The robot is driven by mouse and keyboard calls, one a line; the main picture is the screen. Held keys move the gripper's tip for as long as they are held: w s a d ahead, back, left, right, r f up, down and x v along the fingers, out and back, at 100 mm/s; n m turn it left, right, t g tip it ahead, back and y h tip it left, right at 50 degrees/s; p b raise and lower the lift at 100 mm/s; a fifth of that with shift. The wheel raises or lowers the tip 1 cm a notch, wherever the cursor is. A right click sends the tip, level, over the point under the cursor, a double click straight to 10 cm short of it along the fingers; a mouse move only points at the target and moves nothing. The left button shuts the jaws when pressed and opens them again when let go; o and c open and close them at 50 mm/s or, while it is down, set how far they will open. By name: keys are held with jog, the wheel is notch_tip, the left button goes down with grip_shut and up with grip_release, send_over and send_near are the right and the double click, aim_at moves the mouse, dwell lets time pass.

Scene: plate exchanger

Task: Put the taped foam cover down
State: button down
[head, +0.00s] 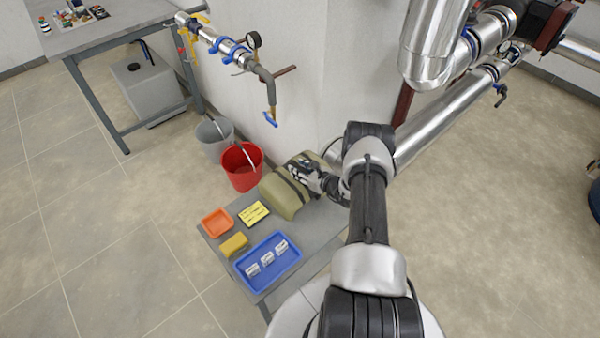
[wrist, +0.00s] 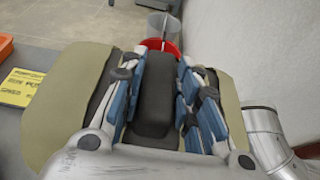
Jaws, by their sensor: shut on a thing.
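The taped foam cover (head: 283,196) is an olive-tan rounded piece with dark tape bands, at the back right end of the grey low table (head: 226,237). It also fills much of the wrist view (wrist: 62,103), showing on both sides of the fingers. My gripper (head: 302,172) is over the cover, shut on its dark middle part; in the wrist view the fingers (wrist: 158,100) lie on either side of that dark part. The cover looks at or just above the table top; I cannot tell whether it touches. Its underside is hidden.
On the table are a blue tray (head: 261,282) with several white labelled packets, an orange tray (head: 216,222), a yellow sponge (head: 234,245) and a yellow labelled card (head: 254,214). A red bucket (head: 241,176) and a grey bucket (head: 214,148) stand behind. Silver pipes (head: 437,112) run at the right.

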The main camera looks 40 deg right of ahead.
jog(key=shift+f, duration=0.35)
jog(key=shift+f, duration=0.15)
jog(key=c, duration=1.2)
grip_release()
